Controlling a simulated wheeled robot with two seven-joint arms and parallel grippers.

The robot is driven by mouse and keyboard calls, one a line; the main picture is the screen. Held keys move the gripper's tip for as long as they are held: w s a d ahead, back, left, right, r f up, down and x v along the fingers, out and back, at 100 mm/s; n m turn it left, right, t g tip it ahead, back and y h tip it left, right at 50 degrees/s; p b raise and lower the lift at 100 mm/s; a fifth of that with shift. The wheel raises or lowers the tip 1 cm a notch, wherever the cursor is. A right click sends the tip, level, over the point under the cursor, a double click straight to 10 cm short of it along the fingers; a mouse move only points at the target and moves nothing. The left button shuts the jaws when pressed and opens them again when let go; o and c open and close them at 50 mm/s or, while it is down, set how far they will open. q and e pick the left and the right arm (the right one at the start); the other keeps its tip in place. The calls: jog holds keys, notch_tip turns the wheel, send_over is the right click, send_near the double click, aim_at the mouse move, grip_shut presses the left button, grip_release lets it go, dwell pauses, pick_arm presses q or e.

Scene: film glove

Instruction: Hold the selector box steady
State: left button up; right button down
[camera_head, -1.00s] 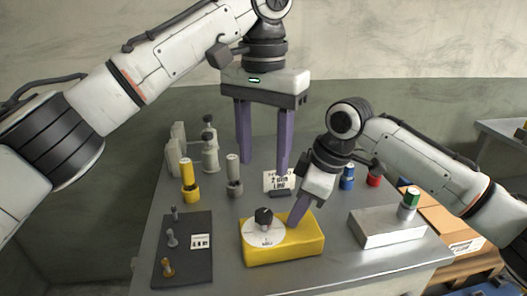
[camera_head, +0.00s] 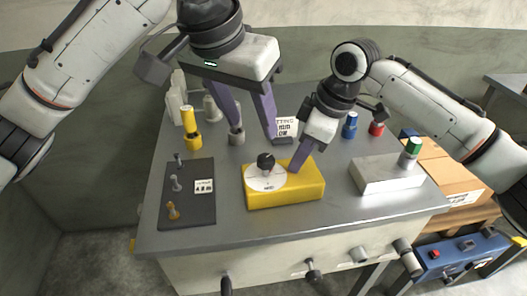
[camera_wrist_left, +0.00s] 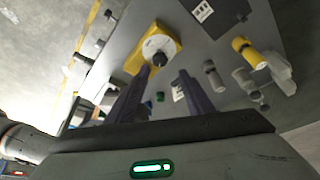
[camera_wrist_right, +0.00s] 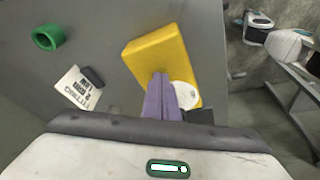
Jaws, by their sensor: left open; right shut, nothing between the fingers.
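The selector box is a yellow block (camera_head: 300,192) with a white dial disc (camera_head: 262,182) and a black knob (camera_head: 265,162) on top. It sits on the grey table near the front edge. My right gripper (camera_head: 296,168) is shut and empty, its purple fingertips at the top of the box just right of the disc; I cannot tell whether they touch. In the right wrist view the closed fingers (camera_wrist_right: 162,98) overlap the yellow box (camera_wrist_right: 165,55). My left gripper (camera_head: 258,140) is open and empty, above the table behind the box. The left wrist view also shows the yellow box (camera_wrist_left: 136,60).
A dark mat (camera_head: 190,215) with several small pegs lies left of the box. A silver block (camera_head: 388,178) with a green-topped cylinder (camera_head: 410,152) stands right. A yellow cylinder (camera_head: 190,122), blue cylinder (camera_head: 350,125) and red cylinder (camera_head: 376,124) stand behind. A label card (camera_head: 286,127) stands behind the box.

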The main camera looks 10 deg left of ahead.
aim_at(266, 158)
pick_arm(q)
jog(key=x, duration=1.2)
